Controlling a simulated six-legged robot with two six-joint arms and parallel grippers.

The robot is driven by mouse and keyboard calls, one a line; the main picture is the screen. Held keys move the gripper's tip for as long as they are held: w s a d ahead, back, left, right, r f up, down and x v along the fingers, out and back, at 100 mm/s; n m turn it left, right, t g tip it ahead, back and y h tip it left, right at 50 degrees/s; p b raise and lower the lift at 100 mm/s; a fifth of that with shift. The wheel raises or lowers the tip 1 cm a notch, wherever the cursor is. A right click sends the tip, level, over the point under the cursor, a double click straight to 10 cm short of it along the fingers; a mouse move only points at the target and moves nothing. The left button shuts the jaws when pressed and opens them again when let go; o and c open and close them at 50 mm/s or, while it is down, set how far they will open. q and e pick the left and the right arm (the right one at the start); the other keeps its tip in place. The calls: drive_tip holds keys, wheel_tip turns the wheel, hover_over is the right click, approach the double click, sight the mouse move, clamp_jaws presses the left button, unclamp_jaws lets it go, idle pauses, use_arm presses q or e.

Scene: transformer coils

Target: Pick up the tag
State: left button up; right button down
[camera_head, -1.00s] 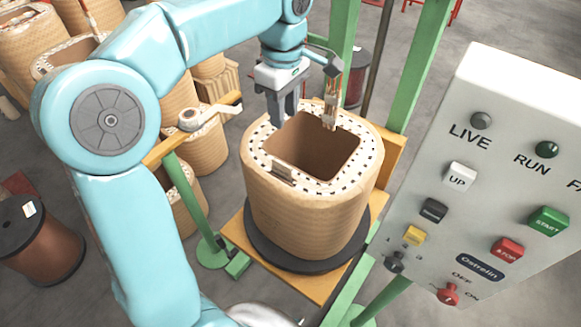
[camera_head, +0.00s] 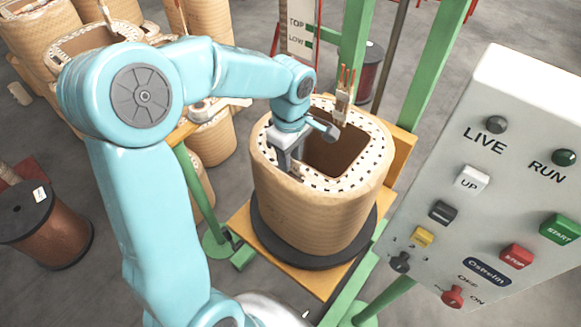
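A large tan wound coil (camera_head: 310,215) stands upright on a dark round plate, with a wide square opening and a white dotted top rim (camera_head: 372,150). My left gripper (camera_head: 291,168) is down at the front-left part of this rim, where the small tag sat in the earlier view. The gripper now hides most or all of the tag, so I cannot tell whether it is between the fingers. The fingers are seen from the side and their gap does not show. My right gripper is not in view.
Copper leads (camera_head: 345,95) rise from the coil's back rim. A white control panel (camera_head: 490,190) with buttons stands close at the right. Green posts (camera_head: 425,65) stand behind the coil. A brown spool (camera_head: 45,225) is at the left, and several other coils are behind my arm.

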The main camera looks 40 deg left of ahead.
use_arm(q)
drive_tip(key=shift+f, duration=0.8)
clamp_jaws()
drive_tip(key=shift+r, duration=0.1)
wheel_tip(320, 180, up, 27)
drive_tip(key=p, duration=0.7)
drive_tip(key=shift+p, duration=0.35)
drive_tip(key=shift+w, duration=0.1)
